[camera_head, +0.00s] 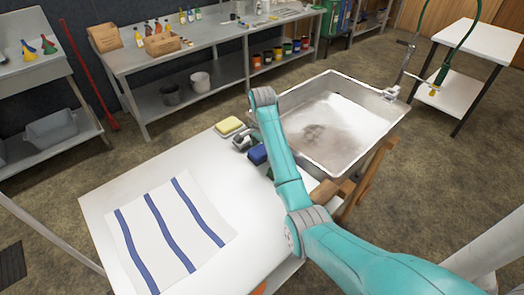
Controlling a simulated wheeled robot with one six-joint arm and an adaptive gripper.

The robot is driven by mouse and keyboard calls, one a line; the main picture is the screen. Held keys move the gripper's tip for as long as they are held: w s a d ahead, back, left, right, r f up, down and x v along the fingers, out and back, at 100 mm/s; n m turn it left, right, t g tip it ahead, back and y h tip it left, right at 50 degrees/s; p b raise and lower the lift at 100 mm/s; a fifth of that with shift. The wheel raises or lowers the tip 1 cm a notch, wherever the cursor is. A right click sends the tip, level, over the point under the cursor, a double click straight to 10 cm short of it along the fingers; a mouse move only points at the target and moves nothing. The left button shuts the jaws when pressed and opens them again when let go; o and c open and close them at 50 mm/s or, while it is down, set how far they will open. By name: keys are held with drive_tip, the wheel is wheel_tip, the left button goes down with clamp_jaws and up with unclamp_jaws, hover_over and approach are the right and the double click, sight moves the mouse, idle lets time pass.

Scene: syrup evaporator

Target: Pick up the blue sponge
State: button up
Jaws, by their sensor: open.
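The blue sponge (258,154) lies near the far right edge of the white table (110,196), beside the evaporator pan. My arm link covers its right side. A yellow sponge (229,126) with a pale underside lies a little farther back and to the left. My gripper (243,142) shows as a small grey shape between the two sponges, close to the blue one. It is open, with its fingers partly hidden. Whether it touches the blue sponge cannot be told. A bit of green shows just below the blue sponge, mostly hidden by my arm.
A white cloth with blue stripes (172,235) covers the table's left part. A large metal pan (345,118) with murky contents stands right of the sponges. Brown wooden pieces (368,180) stand at its near side. A long shelf bench (215,48) stands behind, with open floor between.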

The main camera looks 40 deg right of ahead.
drive_tip(key=c, duration=1.2)
